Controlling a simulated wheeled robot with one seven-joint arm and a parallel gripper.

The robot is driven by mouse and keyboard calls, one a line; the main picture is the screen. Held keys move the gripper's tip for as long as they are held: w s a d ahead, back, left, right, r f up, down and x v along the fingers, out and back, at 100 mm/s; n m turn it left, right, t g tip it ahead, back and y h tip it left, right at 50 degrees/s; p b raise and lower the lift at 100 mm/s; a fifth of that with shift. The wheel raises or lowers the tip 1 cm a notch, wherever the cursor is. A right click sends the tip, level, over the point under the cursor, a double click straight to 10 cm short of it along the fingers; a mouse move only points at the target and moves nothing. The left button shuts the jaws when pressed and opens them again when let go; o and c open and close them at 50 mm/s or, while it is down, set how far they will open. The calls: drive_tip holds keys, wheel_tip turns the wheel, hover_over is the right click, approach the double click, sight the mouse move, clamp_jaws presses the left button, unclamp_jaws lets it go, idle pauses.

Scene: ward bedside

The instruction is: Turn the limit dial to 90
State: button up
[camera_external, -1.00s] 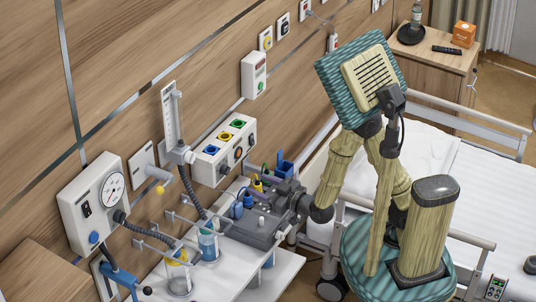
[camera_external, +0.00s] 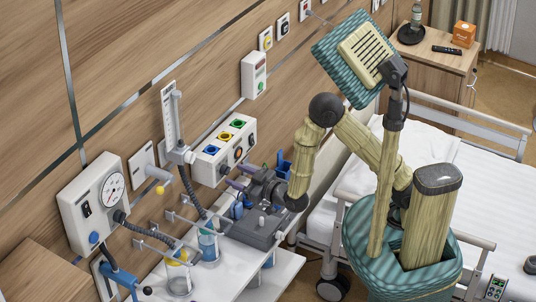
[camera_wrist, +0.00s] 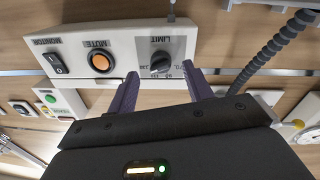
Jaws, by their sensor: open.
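The limit dial (camera_wrist: 160,63) is a dark round knob under the word LIMIT on a white panel (camera_wrist: 115,50) in the wrist view. Its scale numbers are partly hidden and too small to read surely, and I cannot tell its exact setting. My gripper (camera_wrist: 160,72) is open, with one purple finger to each side of the dial and the dial showing between the tips. I cannot tell whether they touch it. In the external view the dial (camera_external: 223,169) is on the wall box's front, and my gripper (camera_external: 238,176) is close in front of it.
An orange MUTE button (camera_wrist: 100,62) and a black MONITOR switch (camera_wrist: 56,62) are left of the dial. A grey corrugated hose (camera_wrist: 272,45) hangs to the right. Below my gripper stands a shelf (camera_external: 275,278) with jars (camera_external: 208,247). The bed (camera_external: 440,175) is at the right.

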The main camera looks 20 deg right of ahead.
sight(226, 170)
drive_tip(key=x, duration=0.3)
drive_tip(key=shift+p, duration=0.3)
drive_tip(key=c, duration=1)
drive_tip(key=shift+o, duration=0.2)
